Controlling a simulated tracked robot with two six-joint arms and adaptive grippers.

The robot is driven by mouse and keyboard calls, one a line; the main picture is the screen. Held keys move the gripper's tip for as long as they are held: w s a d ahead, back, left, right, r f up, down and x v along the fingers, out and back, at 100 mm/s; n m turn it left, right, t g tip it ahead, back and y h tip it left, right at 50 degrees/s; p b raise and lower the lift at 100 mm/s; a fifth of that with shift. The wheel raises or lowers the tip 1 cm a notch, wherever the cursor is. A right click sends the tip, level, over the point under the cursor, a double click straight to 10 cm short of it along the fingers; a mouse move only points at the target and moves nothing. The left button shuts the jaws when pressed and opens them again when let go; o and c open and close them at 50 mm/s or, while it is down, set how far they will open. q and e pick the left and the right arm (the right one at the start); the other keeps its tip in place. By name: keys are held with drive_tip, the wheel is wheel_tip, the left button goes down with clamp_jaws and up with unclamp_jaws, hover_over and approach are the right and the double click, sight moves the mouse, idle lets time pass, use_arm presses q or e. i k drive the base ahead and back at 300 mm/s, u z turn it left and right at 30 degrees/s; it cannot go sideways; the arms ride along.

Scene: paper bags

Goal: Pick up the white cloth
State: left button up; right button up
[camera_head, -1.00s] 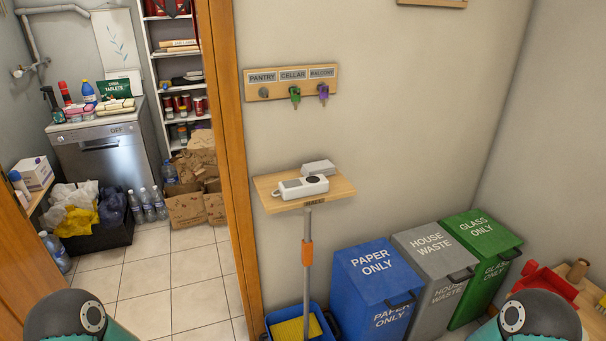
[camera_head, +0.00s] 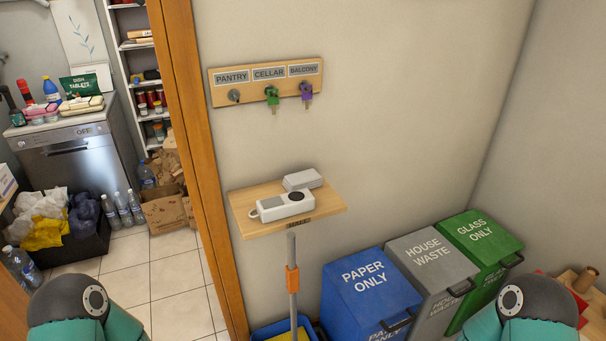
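I cannot make out a white cloth for certain. The nearest match is a crumpled white item, bag or cloth, (camera_head: 45,204) on top of a dark crate (camera_head: 88,246) in the side room at the left. It lies beside a yellow item (camera_head: 43,235) and a dark blue one (camera_head: 83,214). Only rounded parts of my two arms show at the bottom left and bottom right. Neither gripper is in view, so their state is hidden.
A doorway with an orange wooden frame (camera_head: 195,160) opens to the side room. A small wall shelf (camera_head: 238,218) holds white devices. Blue (camera_head: 365,285), grey (camera_head: 430,262) and green (camera_head: 482,240) bins line the wall. Tiled floor (camera_head: 165,272) shows through the doorway.

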sight(309, 179)
drive_tip(key=z, duration=0.05)
drive_tip(key=i, duration=0.4)
drive_tip(key=u, duration=0.2)
drive_tip(key=k, duration=0.9)
drive_tip(key=z, duration=0.2)
drive_tip(key=i, duration=0.9)
drive_tip(key=z, duration=1.3)
drive_tip(key=i, duration=0.1)
drive_tip(key=u, duration=2.55)
drive_tip(key=k, duration=0.15)
drive_tip(key=u, duration=0.05)
